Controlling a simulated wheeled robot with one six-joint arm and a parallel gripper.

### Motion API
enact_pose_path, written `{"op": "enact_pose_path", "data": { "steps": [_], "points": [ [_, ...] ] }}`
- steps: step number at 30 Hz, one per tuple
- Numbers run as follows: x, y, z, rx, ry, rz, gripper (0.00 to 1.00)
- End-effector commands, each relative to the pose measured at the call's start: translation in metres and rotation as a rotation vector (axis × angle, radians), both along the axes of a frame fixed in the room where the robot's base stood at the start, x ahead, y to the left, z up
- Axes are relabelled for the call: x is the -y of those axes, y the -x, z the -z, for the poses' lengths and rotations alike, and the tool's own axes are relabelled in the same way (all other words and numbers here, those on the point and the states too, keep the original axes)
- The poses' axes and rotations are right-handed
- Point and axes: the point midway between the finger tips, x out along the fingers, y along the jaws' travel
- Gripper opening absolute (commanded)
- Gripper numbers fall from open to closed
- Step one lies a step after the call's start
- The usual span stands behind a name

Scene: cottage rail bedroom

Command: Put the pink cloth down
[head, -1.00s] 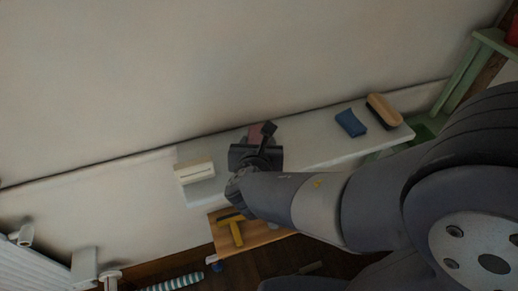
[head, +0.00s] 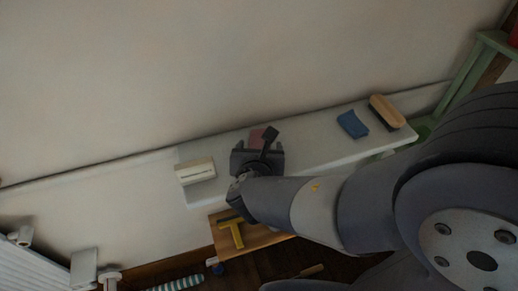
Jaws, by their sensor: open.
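The pink cloth (head: 256,137) is a dull pink patch on the white shelf (head: 315,142), in the head view. It lies just beyond my gripper (head: 262,146), which hides part of it. My gripper is low over the shelf with its jaws open. Whether a finger still touches the cloth cannot be told from this view.
A white box (head: 197,173) stands at the shelf's left end. A blue cloth (head: 352,124) and a wooden brush (head: 387,112) lie at its right end. Below is a small wooden surface (head: 262,237) with a yellow tool (head: 231,231). The shelf between gripper and blue cloth is clear.

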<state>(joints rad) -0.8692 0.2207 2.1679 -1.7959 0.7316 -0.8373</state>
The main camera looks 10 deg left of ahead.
Motion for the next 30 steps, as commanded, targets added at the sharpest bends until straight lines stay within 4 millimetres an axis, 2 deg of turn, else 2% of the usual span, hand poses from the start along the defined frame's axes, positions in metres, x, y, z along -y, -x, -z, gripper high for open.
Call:
{"op": "enact_pose_path", "data": {
  "steps": [5, 21, 30],
  "points": [
    [-0.001, 0.006, -0.008, 0.001, -0.001, -0.003, 0.72],
    [0.004, 0.086, -0.047, 0.001, -0.002, -0.006, 0.72],
    [0.006, 0.106, -0.055, 0.000, -0.001, -0.002, 0.72]
  ]
}}
